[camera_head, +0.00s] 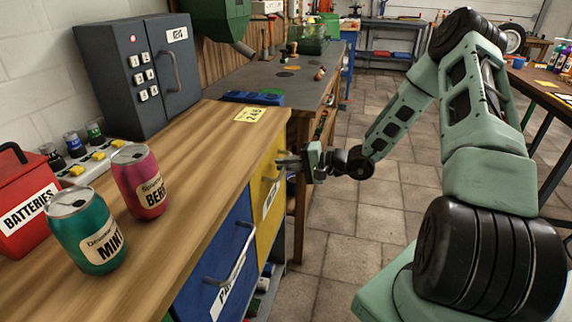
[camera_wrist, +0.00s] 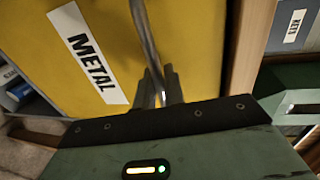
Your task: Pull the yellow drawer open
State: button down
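The yellow drawer (camera_head: 266,205) is in the workbench front, beyond the blue drawer, and looks flush with the bench front. In the wrist view its yellow front (camera_wrist: 205,35) fills the middle, with a white METAL label (camera_wrist: 88,52). A grey metal bar handle (camera_wrist: 146,35) runs down the front to my gripper (camera_wrist: 161,88). The two fingers sit close together on either side of the bar, and look shut on it. In the head view my gripper (camera_head: 289,162) is at the drawer's upper part; the fingertips are small there and the grasp is partly hidden.
The blue drawer (camera_head: 215,262) with its own handle is nearer. On the bench (camera_head: 200,175) stand a teal can (camera_head: 85,232), a pink can (camera_head: 138,185), a red batteries box (camera_head: 22,205) and a grey key cabinet (camera_head: 140,75). The tiled floor (camera_head: 345,235) right of the drawers is clear.

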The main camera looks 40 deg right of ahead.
jog(key=f+v, duration=0.3)
jog(key=v, duration=1.1)
jog(key=s+f+v, duration=0.1)
jog(key=f+v, duration=0.2)
jog(key=v, duration=1.1)
jog(key=shift+s+d+p, duration=0.25)
jog(key=shift+d+p, duration=0.1)
jog(key=shift+d, duration=0.15)
jog(key=c, duration=1.6)
grip_release()
jog(key=shift+c, duration=0.2)
jog(key=shift+d, duration=0.1)
jog(key=v, duration=1.7)
jog(key=shift+s, duration=0.25)
